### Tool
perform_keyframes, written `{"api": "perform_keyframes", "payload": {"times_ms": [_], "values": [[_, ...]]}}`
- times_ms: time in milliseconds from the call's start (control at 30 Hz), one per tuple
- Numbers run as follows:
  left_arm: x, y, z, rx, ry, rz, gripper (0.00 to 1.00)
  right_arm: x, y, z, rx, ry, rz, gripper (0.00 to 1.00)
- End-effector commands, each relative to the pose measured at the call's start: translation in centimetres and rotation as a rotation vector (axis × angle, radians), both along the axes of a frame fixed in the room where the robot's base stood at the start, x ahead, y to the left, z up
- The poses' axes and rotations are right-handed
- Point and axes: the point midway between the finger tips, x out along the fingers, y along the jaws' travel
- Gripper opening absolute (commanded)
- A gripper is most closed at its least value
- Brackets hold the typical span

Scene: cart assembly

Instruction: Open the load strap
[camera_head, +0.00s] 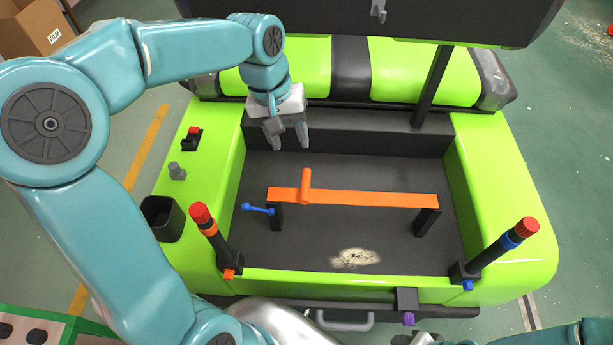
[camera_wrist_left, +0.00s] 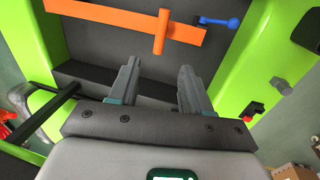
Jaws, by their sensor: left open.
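The load strap (camera_head: 370,198) is an orange bar lying across the dark cargo bed, held on two short black posts. An upright orange handle (camera_head: 306,187) stands on its left part. My left gripper (camera_head: 289,143) is open and empty, above the bed and behind the strap's left end, apart from it. In the left wrist view the strap (camera_wrist_left: 110,16) and its handle (camera_wrist_left: 161,30) lie beyond the open fingers (camera_wrist_left: 157,85). My right gripper does not clearly show.
A blue lever (camera_head: 258,209) sits by the strap's left post. Red-topped posts (camera_head: 207,225) (camera_head: 508,245) stand at both front corners. A dark upright pole (camera_head: 432,88) rises at the back right. Green side walls (camera_head: 490,175) border the bed. A black cup (camera_head: 162,218) is at the left.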

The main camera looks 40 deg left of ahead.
Motion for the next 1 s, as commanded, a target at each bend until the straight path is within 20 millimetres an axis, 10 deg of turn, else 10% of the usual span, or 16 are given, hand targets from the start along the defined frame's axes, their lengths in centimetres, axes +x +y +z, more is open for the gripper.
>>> {"api": "perform_keyframes", "payload": {"times_ms": [600, 1000], "values": [[1.2, -1.9, -13.1, -0.001, 0.006, 0.001, 0.48, 0.0, 0.0, 0.3, 0.000, 0.000, 0.000, 0.43], [1.6, -2.2, -15.1, -0.001, 0.001, 0.001, 0.48, 0.0, 0.0, 0.4, 0.000, 0.000, 0.000, 0.43]]}}
